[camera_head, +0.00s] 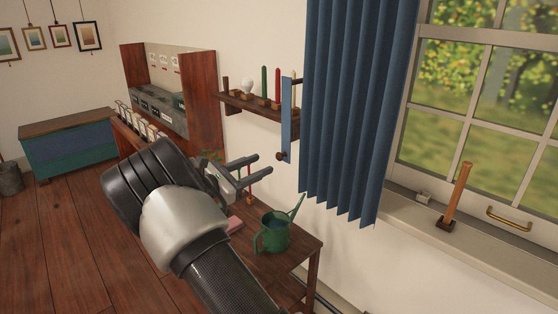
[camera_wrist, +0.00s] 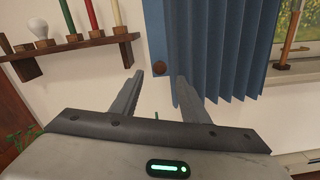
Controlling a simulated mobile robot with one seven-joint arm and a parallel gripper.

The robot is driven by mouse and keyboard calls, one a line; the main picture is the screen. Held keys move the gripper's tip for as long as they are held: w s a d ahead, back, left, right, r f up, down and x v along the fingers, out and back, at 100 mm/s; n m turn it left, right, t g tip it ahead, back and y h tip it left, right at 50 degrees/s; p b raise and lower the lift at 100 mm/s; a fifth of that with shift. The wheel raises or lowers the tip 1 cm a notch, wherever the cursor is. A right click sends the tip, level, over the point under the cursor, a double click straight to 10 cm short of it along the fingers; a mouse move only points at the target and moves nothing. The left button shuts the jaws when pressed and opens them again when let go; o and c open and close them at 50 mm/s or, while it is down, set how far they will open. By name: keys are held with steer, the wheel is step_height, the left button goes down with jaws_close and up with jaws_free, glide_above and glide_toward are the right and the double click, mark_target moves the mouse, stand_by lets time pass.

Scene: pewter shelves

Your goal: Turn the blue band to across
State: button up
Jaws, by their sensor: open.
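The blue band (camera_head: 287,115) is a narrow flat strip that stands upright along the left edge of the dark blue curtain (camera_head: 350,110). A dark round knob (camera_head: 281,156) is at its lower end. In the wrist view the band (camera_wrist: 154,32) runs up out of the picture, with the knob (camera_wrist: 159,69) at its foot. My gripper (camera_head: 263,165) is open and empty. In the wrist view the knob appears between the fingertips (camera_wrist: 160,77). The gap in depth between fingers and band is hard to judge.
A wall shelf (camera_head: 258,109) with candles and a bulb is just left of the band. Below, a green watering can (camera_head: 274,237) stands on a wooden table (camera_head: 308,245). A window sill with an upright wooden handle (camera_head: 459,190) is at right. Open wall lies under the shelf.

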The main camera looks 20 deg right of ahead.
mark_target(277, 157)
steer(key=b+x, duration=0.1)
steer(key=x, duration=0.8)
steer(key=shift+d, duration=0.1)
